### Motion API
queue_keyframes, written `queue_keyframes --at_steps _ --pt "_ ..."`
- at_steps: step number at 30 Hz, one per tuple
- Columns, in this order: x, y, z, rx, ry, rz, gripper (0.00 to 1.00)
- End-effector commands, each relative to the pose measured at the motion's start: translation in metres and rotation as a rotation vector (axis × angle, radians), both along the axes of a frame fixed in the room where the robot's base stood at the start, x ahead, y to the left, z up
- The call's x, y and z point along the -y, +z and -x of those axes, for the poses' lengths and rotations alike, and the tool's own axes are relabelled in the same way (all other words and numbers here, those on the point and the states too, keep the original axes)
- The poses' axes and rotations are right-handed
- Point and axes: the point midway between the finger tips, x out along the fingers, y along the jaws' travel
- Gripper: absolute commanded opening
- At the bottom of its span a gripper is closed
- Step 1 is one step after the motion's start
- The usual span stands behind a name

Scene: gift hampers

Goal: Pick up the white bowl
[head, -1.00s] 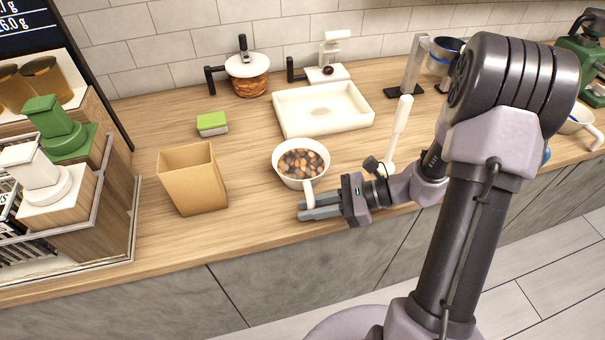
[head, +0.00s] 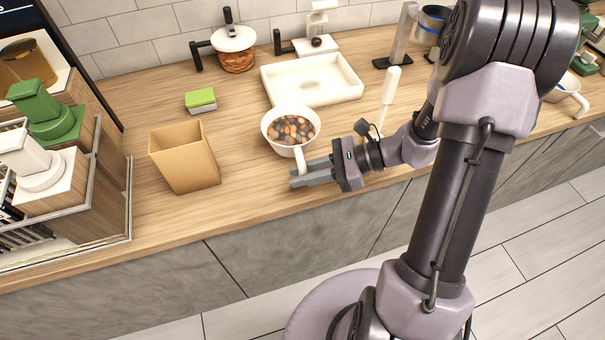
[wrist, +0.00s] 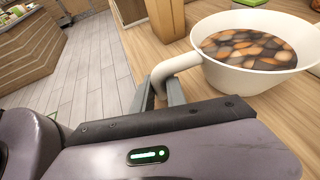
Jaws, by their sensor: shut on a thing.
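The white bowl (head: 270,134) has a handle that points toward the counter's front edge, and it is filled with brown, orange and grey pieces. It stands upright near the front of the wooden counter; I cannot tell whether its base touches the wood. My gripper (head: 300,175) is shut on the bowl's handle, with one finger on each side. In the wrist view the white bowl (wrist: 215,75) is at the upper right, and its handle runs down between the fingers of my gripper (wrist: 160,98).
A tan open box (head: 185,160) stands left of the bowl. A white tray (head: 310,88) lies behind it. A green-topped sponge (head: 200,99), a lidded jar (head: 236,55) and a white-handled upright tool (head: 390,90) are nearby. A display stand (head: 105,190) fills the left end.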

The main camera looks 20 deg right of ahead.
Motion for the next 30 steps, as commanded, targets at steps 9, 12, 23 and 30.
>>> queue_keyframes --at_steps 9,12,23,30 --pt "0.010 0.011 0.026 0.000 -0.003 -0.002 0.00" --pt "0.016 0.013 0.040 -0.002 -0.005 -0.002 0.00" --pt "0.037 0.019 0.100 0.000 -0.004 -0.001 0.00" --pt "0.048 0.021 0.128 0.000 -0.003 -0.002 0.00"
